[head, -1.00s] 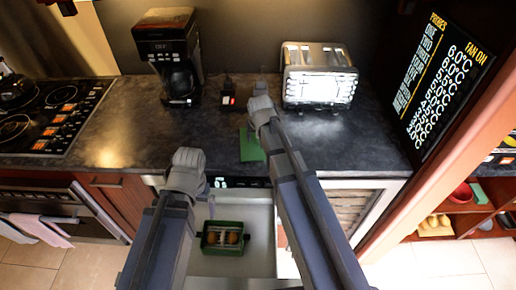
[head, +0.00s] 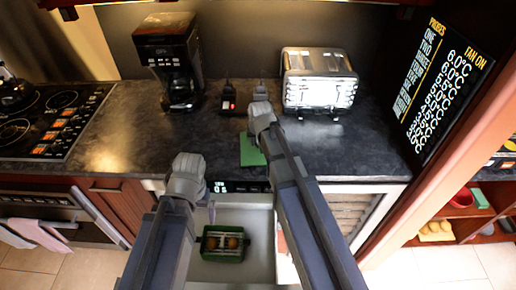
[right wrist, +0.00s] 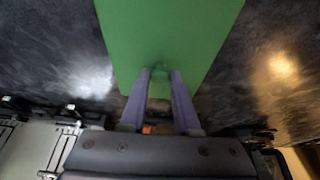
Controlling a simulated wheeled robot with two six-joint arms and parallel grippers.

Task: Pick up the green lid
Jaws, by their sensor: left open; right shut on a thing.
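The green lid (head: 251,150) is at the counter's front part, just behind the open drawer, partly covered by my right arm in the head view. In the right wrist view the lid (right wrist: 170,35) is a flat green panel with a small green knob. My right gripper (right wrist: 159,76) is shut on that knob. I cannot tell whether the lid touches the counter. My left gripper (head: 211,212) is open and empty over the drawer, near the green box (head: 223,256), which holds round brown food. Most of its fingers are hidden by my arm.
The microwave drawer (head: 258,222) is pulled out below the counter (head: 120,140). A coffee maker (head: 172,60) and a toaster (head: 318,82) stand at the back. A stove (head: 45,118) is at the left. The counter right of the lid is clear.

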